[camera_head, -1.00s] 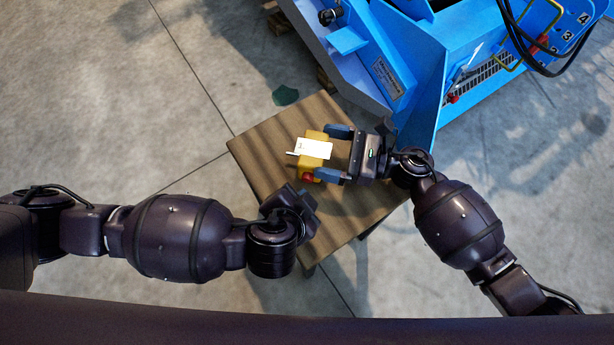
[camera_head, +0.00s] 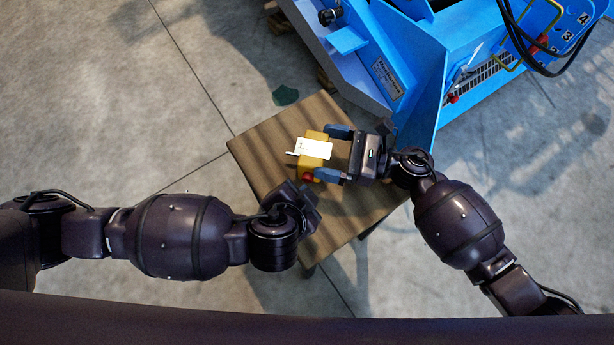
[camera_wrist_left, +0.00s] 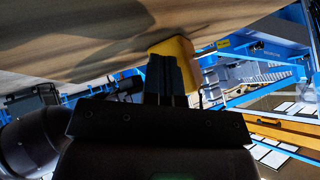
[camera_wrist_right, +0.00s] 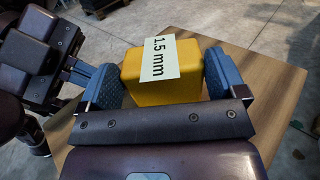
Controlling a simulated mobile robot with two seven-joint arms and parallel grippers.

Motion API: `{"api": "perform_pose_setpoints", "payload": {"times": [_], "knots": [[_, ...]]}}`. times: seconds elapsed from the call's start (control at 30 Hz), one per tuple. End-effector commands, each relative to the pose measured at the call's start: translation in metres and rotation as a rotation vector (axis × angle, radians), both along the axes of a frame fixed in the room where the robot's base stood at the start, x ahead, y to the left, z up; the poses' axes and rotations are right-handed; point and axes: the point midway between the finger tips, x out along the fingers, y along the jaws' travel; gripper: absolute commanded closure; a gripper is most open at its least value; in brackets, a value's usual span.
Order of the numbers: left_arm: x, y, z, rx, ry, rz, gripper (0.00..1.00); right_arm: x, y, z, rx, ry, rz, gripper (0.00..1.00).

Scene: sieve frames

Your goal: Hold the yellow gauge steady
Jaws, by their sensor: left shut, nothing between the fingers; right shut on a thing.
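The yellow gauge (camera_head: 314,161) is a block with a white label, a red part at its near end and a thin light pin at its left side. It is over the wooden table, and its label reads "1.5 mm" in the right wrist view (camera_wrist_right: 140,87). My right gripper (camera_head: 334,153) is shut on the gauge, with one blue finger on each side. My left gripper (camera_head: 300,192) is shut and empty, just below the gauge in the head view. In the left wrist view its dark fingers (camera_wrist_left: 166,78) stand in front of part of the gauge (camera_wrist_left: 181,52).
The wooden table (camera_head: 262,140) has bare room around the gauge. A large blue machine (camera_head: 420,70) with a numbered panel and black cables stands beyond the table's far right side. Concrete floor lies around.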

Motion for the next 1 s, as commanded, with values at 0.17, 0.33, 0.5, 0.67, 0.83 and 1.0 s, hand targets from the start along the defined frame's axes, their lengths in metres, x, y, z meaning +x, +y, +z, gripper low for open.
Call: {"api": "perform_pose_setpoints", "payload": {"times": [0.17,0.33,0.5,0.67,0.83,1.0], "knots": [[0.0016,-0.0004,0.0001,-0.001,0.000,0.001,1.00,0.0000,0.0000,0.0002,0.000,0.000,0.000,0.67],[0.0033,-0.0006,0.0000,-0.001,0.000,0.001,1.00,0.0001,0.0000,0.0002,0.000,0.000,0.000,0.67],[0.0049,-0.0009,0.0000,0.001,0.001,0.000,1.00,0.0000,0.0000,0.0002,0.000,0.000,0.000,0.67],[0.0063,-0.0012,-0.0001,0.001,0.001,0.000,1.00,0.0000,0.0000,0.0002,0.000,0.000,0.000,0.67],[0.0080,-0.0015,-0.0002,0.000,0.000,0.000,1.00,0.0000,0.0001,0.0003,0.000,0.000,0.000,0.67],[0.0097,-0.0018,-0.0001,0.000,-0.001,0.001,1.00,-0.0001,0.0001,0.0003,0.000,0.000,0.001,0.67]]}}
